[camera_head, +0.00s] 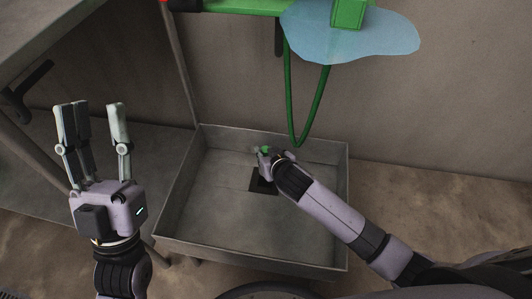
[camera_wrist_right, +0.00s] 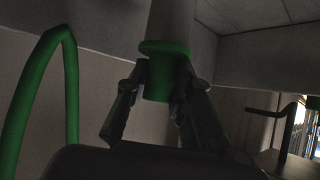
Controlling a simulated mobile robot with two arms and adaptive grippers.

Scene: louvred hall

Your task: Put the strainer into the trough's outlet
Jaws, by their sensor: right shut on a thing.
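The grey metal trough (camera_head: 200,215) stands low in the middle of the head view. A dark square opening (camera_head: 258,186), which looks like its outlet, is in its floor, partly hidden by my right gripper. My right gripper (camera_head: 265,156) is over the trough, just above the opening in the picture, with a small green part showing at its fingers. In the right wrist view its fingers (camera_wrist_right: 158,85) are shut on a green flanged piece, the strainer (camera_wrist_right: 163,75). My left gripper (camera_head: 92,106) is open and empty, left of the trough.
A green hose (camera_head: 291,105) hangs in a loop behind the trough. Above it are a green bench part (camera_head: 240,7) and a pale blue sheet (camera_head: 385,38). A grey table (camera_head: 60,35) stands at the upper left. The trough's left floor is clear.

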